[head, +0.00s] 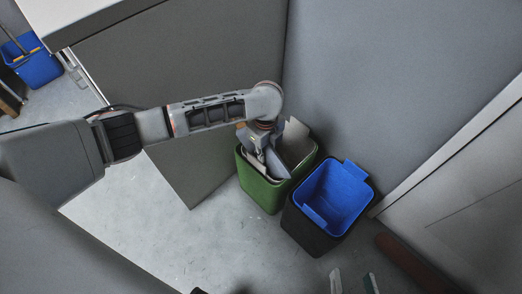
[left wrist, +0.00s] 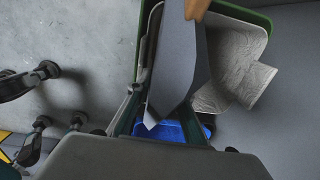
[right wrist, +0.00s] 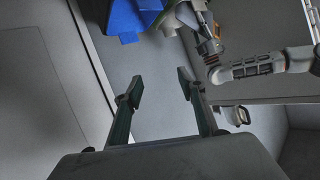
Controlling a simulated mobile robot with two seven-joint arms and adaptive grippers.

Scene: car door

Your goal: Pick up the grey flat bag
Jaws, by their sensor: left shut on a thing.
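The grey flat bag, a smooth blue-grey sheet (left wrist: 177,65), stands edge-up in the green bin in the left wrist view. In the head view it seems to be the blue-grey piece (head: 276,163) by my left gripper (head: 261,158). My left gripper reaches down into the bin's top from the left. It is shut on the bag, whose lower end lies between the fingers (left wrist: 165,125); the contact itself is partly hidden. My right gripper (head: 352,282) is at the bottom of the head view. It is open and empty in the right wrist view (right wrist: 158,86).
The green bin (head: 260,195) also holds a pale crumpled bag (left wrist: 235,65) and a brown piece (left wrist: 197,8). A black bin with a blue liner (head: 335,195) stands close on its right. A grey panel is behind left, a wall behind right. Floor at front left is clear.

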